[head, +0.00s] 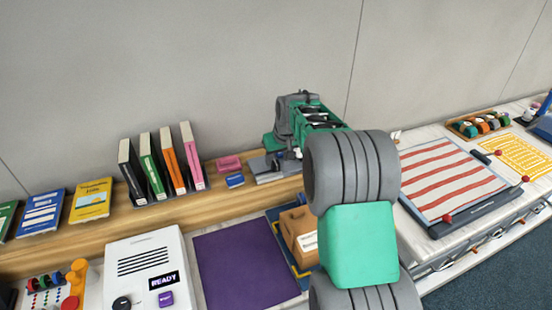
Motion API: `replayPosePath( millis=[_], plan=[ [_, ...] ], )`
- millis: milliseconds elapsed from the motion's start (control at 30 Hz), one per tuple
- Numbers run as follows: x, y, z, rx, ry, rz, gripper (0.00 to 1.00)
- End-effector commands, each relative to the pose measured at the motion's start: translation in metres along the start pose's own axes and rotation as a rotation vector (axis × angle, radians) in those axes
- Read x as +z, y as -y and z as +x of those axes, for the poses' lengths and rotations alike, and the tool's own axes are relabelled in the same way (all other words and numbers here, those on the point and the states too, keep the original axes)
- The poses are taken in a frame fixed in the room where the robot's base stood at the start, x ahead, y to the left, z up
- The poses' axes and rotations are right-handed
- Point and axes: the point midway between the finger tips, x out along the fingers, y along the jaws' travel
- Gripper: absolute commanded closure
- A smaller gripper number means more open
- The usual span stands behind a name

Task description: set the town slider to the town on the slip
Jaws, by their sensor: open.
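My gripper (285,135) is held out above the back shelf, near a grey block-like item (270,167), and its jaws are open with nothing seen between them. My own arm hides part of the middle of the scene. I cannot make out a slider marked with towns. On the right, a red-and-white striped board (450,180) has a dark bar along its front edge, with a red knob (448,218) near the bar's left end. More red knobs (498,153) sit by its right side. No slip with a readable town name shows; a brown box (300,238) carries a small white label.
A white machine (145,265) reading READY stands at the lower left beside a purple mat (245,262). Upright books (165,165), flat books (90,200) and small pink and blue blocks (235,181) line the wooden shelf. A yellow sheet (515,153) and a tray of coloured items (480,125) are at right.

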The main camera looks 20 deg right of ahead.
Motion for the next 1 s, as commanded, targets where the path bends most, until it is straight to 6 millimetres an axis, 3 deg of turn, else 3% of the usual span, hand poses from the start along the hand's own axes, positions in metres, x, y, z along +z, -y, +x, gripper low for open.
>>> replayPosePath(
  millis=[200,467,1000],
  plan=[
    [-0.001,0.000,0.029,0.000,0.000,0.000,0.55],
    [-0.001,0.001,0.034,0.001,-0.002,0.000,0.55],
    [-0.001,0.001,0.033,0.001,-0.002,0.000,0.97]
  ],
)
